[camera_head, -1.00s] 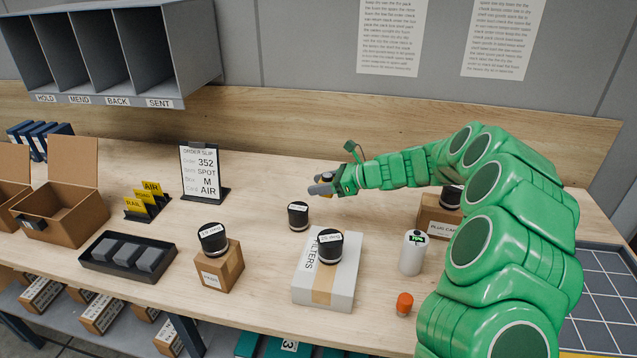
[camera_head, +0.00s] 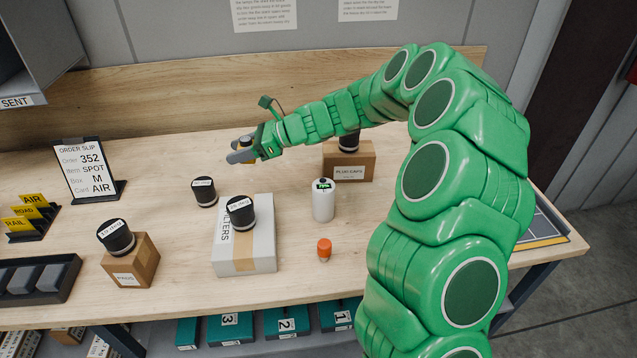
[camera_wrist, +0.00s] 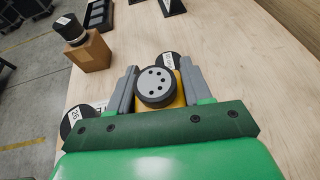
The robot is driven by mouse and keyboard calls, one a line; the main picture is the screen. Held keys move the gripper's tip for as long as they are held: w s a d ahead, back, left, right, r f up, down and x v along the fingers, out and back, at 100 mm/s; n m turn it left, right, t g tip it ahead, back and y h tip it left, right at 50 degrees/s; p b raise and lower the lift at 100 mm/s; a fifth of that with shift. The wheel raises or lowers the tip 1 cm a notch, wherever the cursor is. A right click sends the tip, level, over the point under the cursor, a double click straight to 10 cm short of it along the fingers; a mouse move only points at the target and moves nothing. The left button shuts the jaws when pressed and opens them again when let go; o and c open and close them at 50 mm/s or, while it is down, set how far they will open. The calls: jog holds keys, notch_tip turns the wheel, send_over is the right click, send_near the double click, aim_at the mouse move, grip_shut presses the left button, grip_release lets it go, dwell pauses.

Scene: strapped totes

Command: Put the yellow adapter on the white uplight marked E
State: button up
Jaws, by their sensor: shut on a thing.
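My gripper (camera_head: 240,152) is shut on a yellow piece with a round black top, the yellow adapter (camera_wrist: 174,101), and holds it above the back of the bench. A white cylinder (camera_head: 323,205) with a dark display and green characters stands upright on the bench, right of the filters box. I cannot read an E on it, and no E mark is legible elsewhere, so I cannot tell whether it is the uplight.
Black cylinders with white labels stand on the bench (camera_head: 204,192), on the filters box (camera_head: 240,212), on a small brown box (camera_head: 116,238) and on the plug caps box (camera_head: 348,140). A small orange cylinder (camera_head: 324,250) stands near the front edge. An order slip stand (camera_head: 88,170) is at left.

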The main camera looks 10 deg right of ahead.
jog(key=s+d+r+m+t, duration=0.2)
jog(key=s+d+r, duration=0.2)
jog(key=s+d, duration=0.6)
jog(key=s+d+r+m+t, duration=0.1)
jog(key=s+d+r, duration=0.4)
jog(key=s+d, duration=0.5)
jog(key=h, duration=0.1)
send_over(317, 184)
jog(key=s, duration=0.1)
notch_tip(317, 184, down, 9)
jog(key=shift+s+r, duration=0.15)
jog(key=shift+r, duration=0.05)
jog(key=shift+w+f, duration=0.65)
jog(key=shift+f, duration=1.6)
jog(key=shift+f, duration=0.15)
jog(key=o, duration=1.1)
